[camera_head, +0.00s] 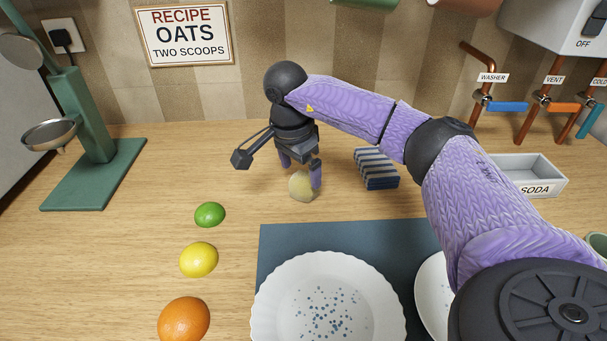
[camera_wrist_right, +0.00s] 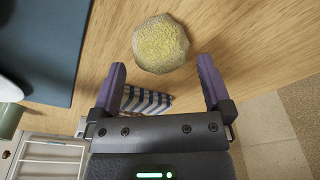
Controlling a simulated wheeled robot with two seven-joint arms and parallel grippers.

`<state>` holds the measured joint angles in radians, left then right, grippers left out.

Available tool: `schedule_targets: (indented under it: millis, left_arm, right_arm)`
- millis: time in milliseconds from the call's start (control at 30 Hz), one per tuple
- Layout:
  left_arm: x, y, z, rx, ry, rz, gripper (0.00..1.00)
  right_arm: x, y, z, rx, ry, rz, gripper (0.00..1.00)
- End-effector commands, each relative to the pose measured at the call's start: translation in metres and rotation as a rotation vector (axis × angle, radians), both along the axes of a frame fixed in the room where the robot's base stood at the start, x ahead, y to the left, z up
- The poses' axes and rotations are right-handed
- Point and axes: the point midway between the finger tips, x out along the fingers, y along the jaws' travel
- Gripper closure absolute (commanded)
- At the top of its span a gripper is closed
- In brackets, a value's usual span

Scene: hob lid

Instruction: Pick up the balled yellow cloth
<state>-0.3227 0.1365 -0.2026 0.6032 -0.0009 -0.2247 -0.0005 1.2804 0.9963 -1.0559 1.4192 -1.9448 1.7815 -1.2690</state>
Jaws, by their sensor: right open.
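The balled yellow cloth (camera_head: 301,187) is a pale yellow, rough ball on the wooden counter, left of the striped cloth. My right gripper (camera_head: 300,172) points down at it from above, and one finger partly covers it in the head view. In the right wrist view the ball (camera_wrist_right: 160,44) lies just beyond the fingertips, roughly centred between them. The right gripper (camera_wrist_right: 161,72) is open with nothing between its fingers. My left gripper is not in view.
A folded blue-and-white striped cloth (camera_head: 376,168) lies close to the right of the gripper. A lime (camera_head: 210,214), lemon (camera_head: 199,259) and orange (camera_head: 184,319) line the left. A white plate (camera_head: 268,318) rests on a dark blue mat (camera_head: 283,240) in front. A soda tray (camera_head: 541,188) stands right.

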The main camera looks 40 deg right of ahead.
Motion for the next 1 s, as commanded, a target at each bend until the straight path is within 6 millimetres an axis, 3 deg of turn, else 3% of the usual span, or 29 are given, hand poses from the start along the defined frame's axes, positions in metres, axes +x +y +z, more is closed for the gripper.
schedule_targets:
  millis: [200,433,767,1000]
  left_arm:
    - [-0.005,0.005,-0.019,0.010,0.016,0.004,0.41]
    - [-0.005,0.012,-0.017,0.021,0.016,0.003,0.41]
    - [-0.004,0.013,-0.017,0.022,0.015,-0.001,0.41]
    - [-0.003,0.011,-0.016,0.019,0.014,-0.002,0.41]
  right_arm:
    - [0.000,-0.010,-0.043,0.000,0.005,-0.001,0.00]
    - [0.000,-0.011,-0.045,0.000,0.000,-0.001,0.00]
    - [0.000,-0.011,-0.045,0.000,0.000,-0.001,0.70]
    - [0.000,-0.011,-0.041,0.000,-0.001,-0.001,0.72]
